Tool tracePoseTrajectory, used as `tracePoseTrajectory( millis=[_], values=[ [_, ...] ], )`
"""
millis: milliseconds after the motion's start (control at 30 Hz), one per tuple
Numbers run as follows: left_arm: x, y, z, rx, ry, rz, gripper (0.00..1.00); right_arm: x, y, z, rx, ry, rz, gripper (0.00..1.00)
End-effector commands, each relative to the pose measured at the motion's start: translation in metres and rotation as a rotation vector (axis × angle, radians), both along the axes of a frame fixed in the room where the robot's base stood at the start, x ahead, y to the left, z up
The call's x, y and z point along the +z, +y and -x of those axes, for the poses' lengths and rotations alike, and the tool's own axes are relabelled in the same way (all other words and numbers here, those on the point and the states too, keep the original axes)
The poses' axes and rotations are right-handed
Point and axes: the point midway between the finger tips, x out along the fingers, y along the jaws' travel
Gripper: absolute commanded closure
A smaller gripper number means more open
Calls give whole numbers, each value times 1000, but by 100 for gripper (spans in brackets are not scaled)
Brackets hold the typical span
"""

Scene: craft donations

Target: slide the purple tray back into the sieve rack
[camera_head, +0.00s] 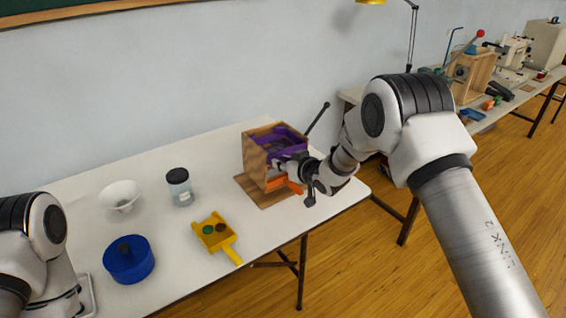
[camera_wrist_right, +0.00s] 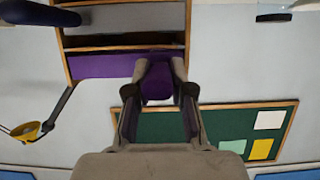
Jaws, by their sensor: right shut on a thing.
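The wooden sieve rack (camera_head: 256,160) stands on its base board at the right end of the white table. The purple tray (camera_head: 290,133) is at the upper part of the rack; an orange tray (camera_head: 277,184) shows below it. My right gripper (camera_head: 288,166) is at the rack's front, partly hiding the trays. In the right wrist view the purple tray's front (camera_wrist_right: 105,65) spans between the rack's wooden sides, and my right gripper (camera_wrist_right: 160,88) is shut on its purple handle (camera_wrist_right: 157,80). How deep the tray sits is hard to tell. My left gripper is out of view.
A yellow scoop (camera_head: 222,243) with small round pieces, a blue round container (camera_head: 140,264), a lidded jar (camera_head: 179,190) and a white bowl (camera_head: 120,196) stand left of the rack. The table between scoop and rack is clear. A dark rod (camera_head: 318,117) rises beside the rack.

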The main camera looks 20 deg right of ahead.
Motion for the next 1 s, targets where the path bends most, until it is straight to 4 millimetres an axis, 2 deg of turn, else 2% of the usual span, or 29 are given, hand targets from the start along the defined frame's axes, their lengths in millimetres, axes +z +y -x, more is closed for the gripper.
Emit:
tracePoseTrajectory(
  millis=[233,267,300,333,633,733,867,1000],
  values=[
    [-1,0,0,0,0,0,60,-2,0,-1,-1,0,-1,100],
    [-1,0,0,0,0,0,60,-2,0,-1,-1,0,-1,67],
    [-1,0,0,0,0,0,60,-2,0,-1,-1,0,-1,53],
    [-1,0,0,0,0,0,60,-2,0,-1,-1,0,-1,49],
    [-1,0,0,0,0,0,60,-2,0,0,0,1,0,49],
    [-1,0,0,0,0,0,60,0,-3,7,-1,2,1,49],
    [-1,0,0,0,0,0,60,11,-11,29,-2,1,-1,49],
    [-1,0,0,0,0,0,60,24,-23,62,-3,3,-2,49]
  ],
)
